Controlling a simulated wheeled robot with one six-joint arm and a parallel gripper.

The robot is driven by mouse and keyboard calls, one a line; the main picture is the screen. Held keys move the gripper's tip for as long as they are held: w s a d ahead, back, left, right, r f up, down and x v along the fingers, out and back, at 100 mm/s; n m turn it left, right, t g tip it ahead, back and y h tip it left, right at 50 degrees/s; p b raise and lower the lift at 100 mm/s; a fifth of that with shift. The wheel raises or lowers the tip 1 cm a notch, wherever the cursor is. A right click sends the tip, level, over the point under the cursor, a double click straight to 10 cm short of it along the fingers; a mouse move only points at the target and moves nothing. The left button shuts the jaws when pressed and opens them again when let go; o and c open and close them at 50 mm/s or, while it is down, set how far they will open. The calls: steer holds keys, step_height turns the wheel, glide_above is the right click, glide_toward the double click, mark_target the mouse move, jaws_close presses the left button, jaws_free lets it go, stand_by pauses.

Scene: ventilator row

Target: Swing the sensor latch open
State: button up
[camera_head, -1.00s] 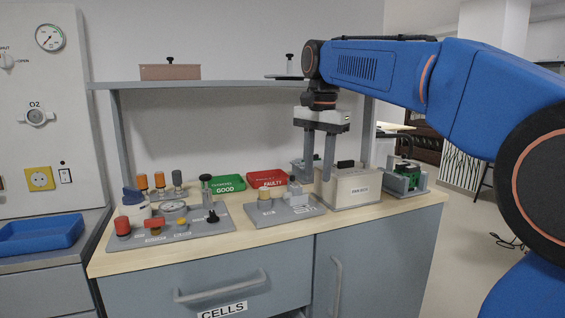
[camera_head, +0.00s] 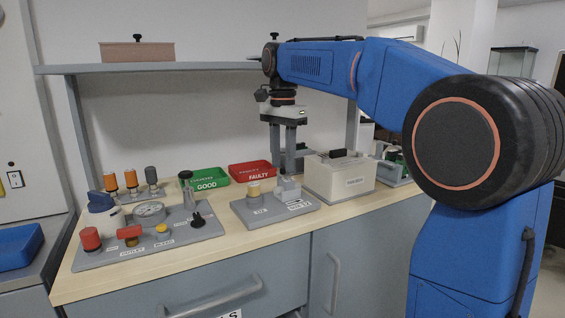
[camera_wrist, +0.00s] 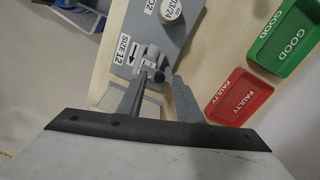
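A grey plate (camera_head: 250,217) on the bench carries a cream round cap (camera_head: 253,188) and a small light-grey fixture (camera_head: 287,188), apparently the sensor latch. In the wrist view the fixture (camera_wrist: 150,58) sits beside a "SIZE 12" label with an arrow, with a dark round end towards me. My gripper (camera_head: 283,172) points down just behind the fixture, its fingers apart. In the wrist view my gripper (camera_wrist: 156,84) is open with nothing held, and the fixture lies just beyond and between the fingertips. Contact cannot be told.
A cream box (camera_head: 340,182) with a dark handle stands right of the plate. Green GOOD (camera_head: 207,181) and red FAULTY (camera_head: 252,174) trays lie behind. A panel of knobs and a gauge (camera_head: 149,213) is at left. A shelf (camera_head: 180,66) runs above.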

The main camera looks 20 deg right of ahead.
steer(key=shift+f, duration=0.5)
jaws_close()
